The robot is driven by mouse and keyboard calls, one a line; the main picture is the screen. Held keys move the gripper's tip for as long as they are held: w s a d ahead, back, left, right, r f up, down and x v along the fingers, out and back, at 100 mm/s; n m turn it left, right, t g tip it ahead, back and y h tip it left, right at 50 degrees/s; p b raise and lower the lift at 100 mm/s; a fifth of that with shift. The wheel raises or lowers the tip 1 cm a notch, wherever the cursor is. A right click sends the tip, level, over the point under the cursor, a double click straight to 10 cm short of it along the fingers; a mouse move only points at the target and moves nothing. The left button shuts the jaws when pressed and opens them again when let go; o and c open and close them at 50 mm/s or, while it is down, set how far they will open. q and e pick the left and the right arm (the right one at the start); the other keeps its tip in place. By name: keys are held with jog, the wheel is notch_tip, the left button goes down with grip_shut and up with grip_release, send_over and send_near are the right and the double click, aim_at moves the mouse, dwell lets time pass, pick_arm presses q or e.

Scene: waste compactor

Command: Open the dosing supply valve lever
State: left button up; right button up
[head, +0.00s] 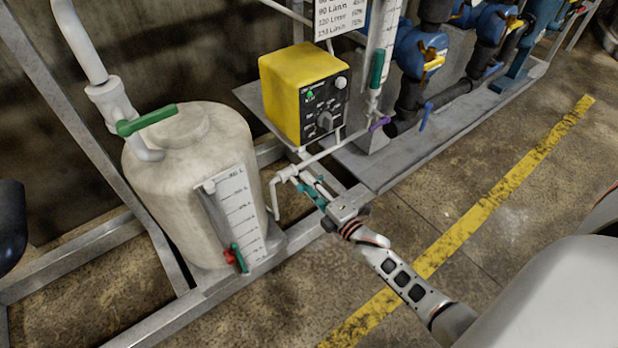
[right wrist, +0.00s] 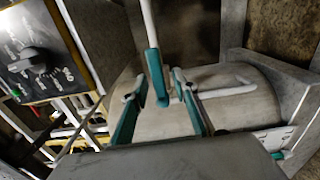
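A green lever (head: 146,119) sits on the white pipe (head: 113,98) at the top of the beige tank (head: 190,150). My right gripper (head: 308,184) is right of the tank, by thin white pipework in front of the yellow dosing unit. In the right wrist view, its two teal fingers (right wrist: 160,88) are spread apart. A teal lever (right wrist: 153,64) on a white pipe (right wrist: 148,22) reaches down between the fingertips, with gaps showing on both sides. I cannot tell how deep it sits between them. My left gripper is out of view.
The yellow dosing unit (head: 300,95) stands behind the gripper. A level gauge (head: 235,210) with red and green valve handles is on the tank's front. Grey frame beams (head: 195,310) run along the floor. Blue valves (head: 425,50) stand at the back right.

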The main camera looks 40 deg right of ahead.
jog(key=s, duration=1.2)
jog(key=shift+d, duration=0.2)
